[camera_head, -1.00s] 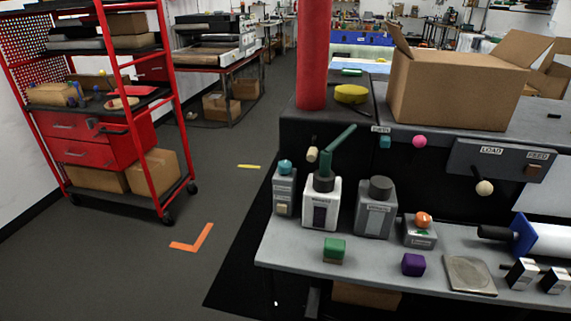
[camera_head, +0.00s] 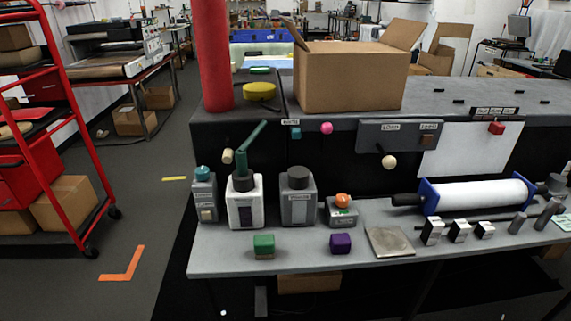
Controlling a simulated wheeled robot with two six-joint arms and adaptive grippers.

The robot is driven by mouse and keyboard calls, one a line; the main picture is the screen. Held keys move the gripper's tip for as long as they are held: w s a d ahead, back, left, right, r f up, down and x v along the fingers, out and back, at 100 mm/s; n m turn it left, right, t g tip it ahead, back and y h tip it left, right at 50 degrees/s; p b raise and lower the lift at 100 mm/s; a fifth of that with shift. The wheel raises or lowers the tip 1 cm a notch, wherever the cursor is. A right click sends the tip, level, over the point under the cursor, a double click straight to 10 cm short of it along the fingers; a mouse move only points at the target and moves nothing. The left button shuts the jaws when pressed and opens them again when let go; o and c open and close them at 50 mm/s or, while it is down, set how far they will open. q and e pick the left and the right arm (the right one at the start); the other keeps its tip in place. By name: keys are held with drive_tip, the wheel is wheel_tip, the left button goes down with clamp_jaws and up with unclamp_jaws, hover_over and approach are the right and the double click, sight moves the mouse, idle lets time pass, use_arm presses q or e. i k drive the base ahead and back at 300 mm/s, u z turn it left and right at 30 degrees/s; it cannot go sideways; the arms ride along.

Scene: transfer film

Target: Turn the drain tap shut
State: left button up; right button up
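Neither of my grippers is in view. No part is readably marked as the drain tap. A cream ball knob (camera_head: 389,162) hangs below a grey panel (camera_head: 375,135) with two labels.
On the shelf stand a white canister (camera_head: 245,205) with a green lever, a grey canister (camera_head: 299,205), green (camera_head: 264,246) and purple blocks (camera_head: 340,243), and a white roll (camera_head: 480,194). A red column (camera_head: 213,55) rises behind. A red rack (camera_head: 75,120) stands left; floor between is clear.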

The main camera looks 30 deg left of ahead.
sight(202, 173)
drive_tip(key=z, duration=1.5)
drive_tip(key=k, duration=1)
drive_tip(key=u, duration=1.45)
drive_tip(key=i, duration=0.15)
drive_tip(key=u, duration=0.1)
